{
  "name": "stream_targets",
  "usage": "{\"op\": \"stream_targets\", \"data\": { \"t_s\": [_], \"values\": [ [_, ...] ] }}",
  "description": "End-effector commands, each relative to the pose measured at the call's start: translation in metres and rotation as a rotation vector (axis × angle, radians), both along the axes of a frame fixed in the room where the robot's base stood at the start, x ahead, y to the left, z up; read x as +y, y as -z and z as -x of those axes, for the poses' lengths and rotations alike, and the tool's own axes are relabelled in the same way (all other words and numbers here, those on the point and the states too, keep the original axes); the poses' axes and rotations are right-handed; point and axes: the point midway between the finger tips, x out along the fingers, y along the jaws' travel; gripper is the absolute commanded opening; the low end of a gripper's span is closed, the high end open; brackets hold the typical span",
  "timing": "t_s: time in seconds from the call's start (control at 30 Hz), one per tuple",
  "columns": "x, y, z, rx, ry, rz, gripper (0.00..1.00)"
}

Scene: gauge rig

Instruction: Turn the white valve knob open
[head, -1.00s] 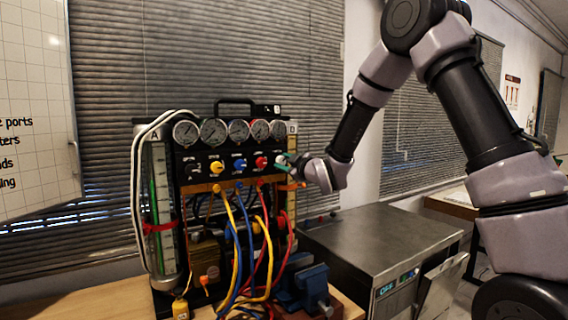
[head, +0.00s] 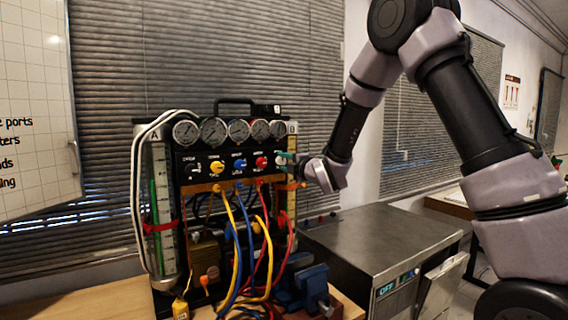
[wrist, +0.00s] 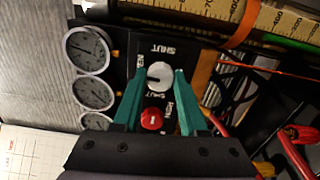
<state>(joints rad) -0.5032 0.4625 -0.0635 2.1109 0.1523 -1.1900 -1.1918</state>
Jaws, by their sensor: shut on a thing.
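The white valve knob (wrist: 159,75) sits on the black panel (head: 205,154), at the right end of its row of knobs. It shows round in the wrist view, with the word SHUT printed beside it. My gripper (wrist: 160,74) has its two green fingers on either side of the white knob, shut on it. In the head view, my gripper (head: 285,158) reaches the panel from the right, and its fingers mostly hide the white knob there.
The red knob (wrist: 151,119) sits close beside the white one, between my fingers' bases in the wrist view. Blue (head: 239,165) and yellow (head: 217,167) knobs follow leftward. Gauges (head: 238,131) line the top. Hoses (head: 237,240) hang below. A steel-topped unit (head: 380,237) stands right.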

Motion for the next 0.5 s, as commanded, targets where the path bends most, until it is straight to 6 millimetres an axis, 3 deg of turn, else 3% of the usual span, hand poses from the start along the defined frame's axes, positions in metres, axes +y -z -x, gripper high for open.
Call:
{"op": "stream_targets", "data": {
  "t_s": [0.5],
  "values": [
    [0.0001,0.0016,0.0005,-0.056,-0.001,0.088,0.0]
  ]
}}
